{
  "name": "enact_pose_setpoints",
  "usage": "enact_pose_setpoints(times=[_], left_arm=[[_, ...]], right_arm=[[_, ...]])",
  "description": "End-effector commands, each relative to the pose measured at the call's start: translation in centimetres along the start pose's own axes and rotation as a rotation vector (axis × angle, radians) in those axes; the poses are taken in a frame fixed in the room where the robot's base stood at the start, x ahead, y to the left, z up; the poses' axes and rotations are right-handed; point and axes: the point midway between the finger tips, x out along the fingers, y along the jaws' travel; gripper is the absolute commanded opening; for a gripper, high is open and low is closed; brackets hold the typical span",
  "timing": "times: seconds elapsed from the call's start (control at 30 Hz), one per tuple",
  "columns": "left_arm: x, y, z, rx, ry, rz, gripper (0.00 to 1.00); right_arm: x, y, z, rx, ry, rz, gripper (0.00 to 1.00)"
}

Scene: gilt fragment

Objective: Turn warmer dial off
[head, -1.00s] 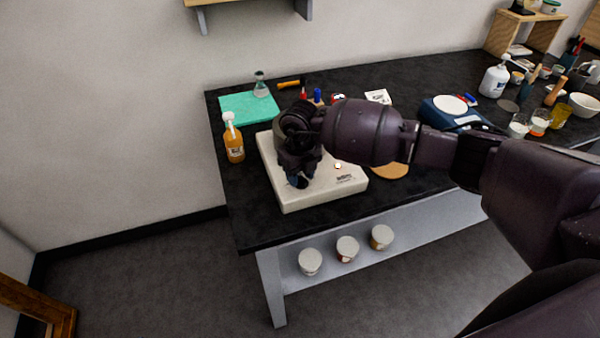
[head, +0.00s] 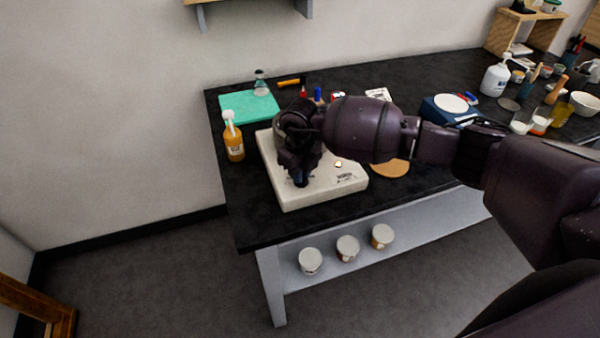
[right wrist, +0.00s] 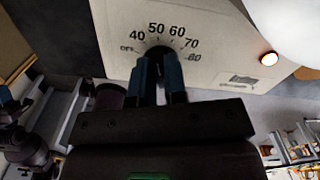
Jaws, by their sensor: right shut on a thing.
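The warmer (head: 325,195) is a cream, flat box near the front left of the black table. In the right wrist view its front panel (right wrist: 212,66) carries a printed scale from OFF through 40 to 80. The dark dial (right wrist: 157,51) sits at the middle of that scale, mostly hidden by my fingers, so its pointer cannot be read. My right gripper (head: 300,181) reaches down to the warmer; its blue fingers (right wrist: 160,75) are shut on the dial. A small lamp (right wrist: 268,58) glows orange-white on the panel. My left gripper is not in view.
An orange bottle (head: 234,142) stands left of the warmer, with a teal mat (head: 240,107) behind it. A round cork-coloured mat (head: 392,169) lies to the right. A blue scale (head: 440,112) and glassware are farther right. Lidded tubs (head: 347,248) sit on the lower shelf.

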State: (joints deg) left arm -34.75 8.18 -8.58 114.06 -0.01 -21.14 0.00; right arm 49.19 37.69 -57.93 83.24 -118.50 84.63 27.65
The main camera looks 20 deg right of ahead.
Motion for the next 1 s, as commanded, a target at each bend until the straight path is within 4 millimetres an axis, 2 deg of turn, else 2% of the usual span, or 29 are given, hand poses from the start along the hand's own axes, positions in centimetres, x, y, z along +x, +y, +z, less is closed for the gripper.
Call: enact_pose_setpoints(times=[0.5, 1.0], left_arm=[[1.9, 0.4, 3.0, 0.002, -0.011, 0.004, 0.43], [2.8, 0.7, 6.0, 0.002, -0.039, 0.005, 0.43]], right_arm=[[0.2, 0.2, 0.0, -0.438, 0.0, -0.001, 0.0], [0.1, 0.3, -0.1, -0.841, -0.001, 0.0, 0.0]])
